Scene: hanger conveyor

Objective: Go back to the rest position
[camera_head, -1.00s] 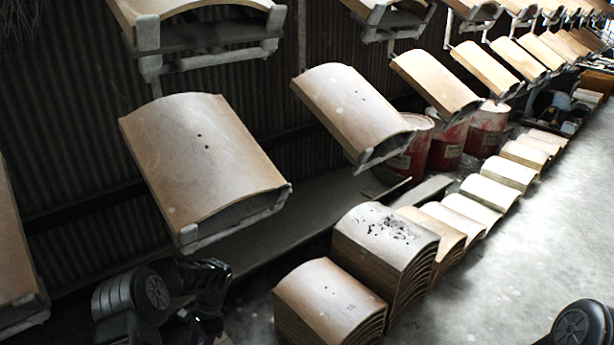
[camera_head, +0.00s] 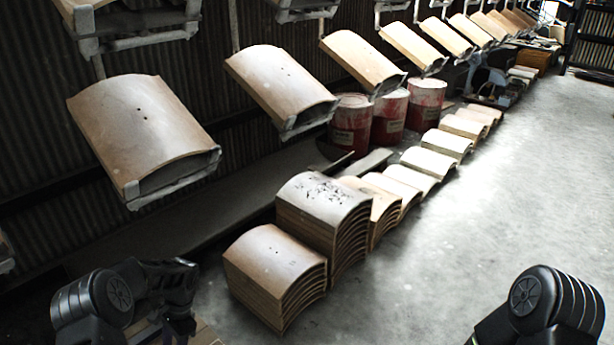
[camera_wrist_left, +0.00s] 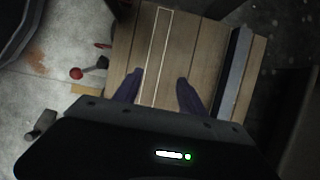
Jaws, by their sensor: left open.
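My left gripper (camera_wrist_left: 158,92) shows in the left wrist view with its two dark fingers apart and nothing between them. It is over a wooden slatted surface (camera_wrist_left: 200,60); the gap to the slats is hard to judge. Curved tan panels, such as the near one (camera_head: 145,130) and the second one (camera_head: 280,85), hang on grey hangers along the wall.
Stacks of curved panels, the nearest (camera_head: 275,265) and a taller spotted one (camera_head: 325,205), stand on the floor in a receding row. Red-and-white drums (camera_head: 350,125) stand behind them. Grey concrete floor (camera_head: 480,220) is clear to the right. A red knob (camera_wrist_left: 76,73) is beside the slats.

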